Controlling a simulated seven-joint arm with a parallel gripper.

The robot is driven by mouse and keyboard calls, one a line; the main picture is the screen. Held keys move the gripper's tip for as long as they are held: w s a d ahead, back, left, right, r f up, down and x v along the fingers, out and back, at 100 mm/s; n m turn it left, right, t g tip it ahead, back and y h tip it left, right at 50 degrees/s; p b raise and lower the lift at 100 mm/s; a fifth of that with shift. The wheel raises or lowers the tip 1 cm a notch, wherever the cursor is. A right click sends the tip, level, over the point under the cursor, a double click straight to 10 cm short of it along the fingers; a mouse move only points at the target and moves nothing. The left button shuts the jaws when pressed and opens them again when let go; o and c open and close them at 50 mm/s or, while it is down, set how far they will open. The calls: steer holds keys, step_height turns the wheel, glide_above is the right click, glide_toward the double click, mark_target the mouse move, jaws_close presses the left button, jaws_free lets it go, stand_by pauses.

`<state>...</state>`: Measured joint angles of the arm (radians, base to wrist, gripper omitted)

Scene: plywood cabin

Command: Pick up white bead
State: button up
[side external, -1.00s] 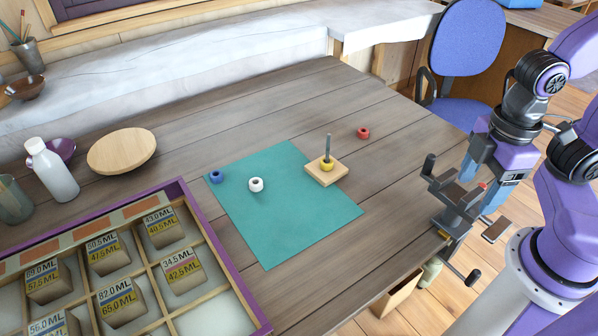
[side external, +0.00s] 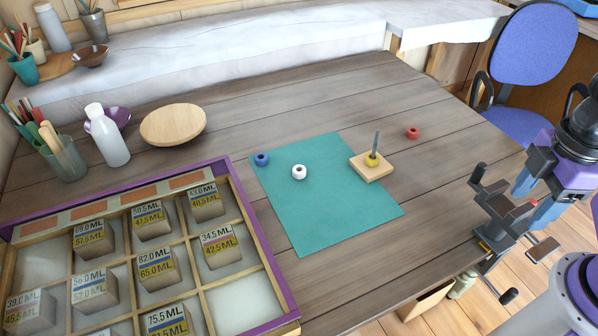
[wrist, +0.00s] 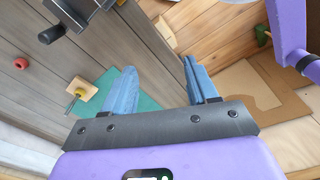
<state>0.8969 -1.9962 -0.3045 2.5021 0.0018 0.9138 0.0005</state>
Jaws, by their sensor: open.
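The white bead (side external: 299,172) rests on the teal mat (side external: 330,225) in the side external view, to the right of the blue bead (side external: 261,159). A yellow bead (side external: 372,160) sits around the upright peg of a small wooden base (side external: 372,171) at the mat's right edge. My gripper (side external: 527,208) is open and empty, beside the table's right edge and well away from the white bead. In the wrist view its two blue fingers (wrist: 158,68) are apart with nothing between them. The white bead does not show there; part of the mat (wrist: 147,103) is behind the fingers.
A red bead (side external: 412,132) lies on bare table beyond the peg base. A clamp-like metal device (side external: 497,215) at the table's right edge stands close to my gripper. A divided tray (side external: 262,262) of labelled blocks fills the front left. A wooden disc (side external: 173,124) and bottle (side external: 107,140) stand behind it.

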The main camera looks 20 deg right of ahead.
steer(key=w+a+r+n, duration=0.1)
steer(key=w+a+r, duration=0.1)
steer(key=w+a, duration=0.9)
steer(key=n, duration=0.5)
glide_above(300, 166)
steer(key=s, duration=0.1)
step_height(300, 166, down, 9)
steer(key=f, duration=1.1)
steer(key=shift+a, duration=0.2)
steer(key=shift+s+a+f, duration=0.1)
steer(key=shift+f, duration=1.25)
steer(key=shift+s+a+f, duration=0.1)
steer(key=shift+f, duration=1.2)
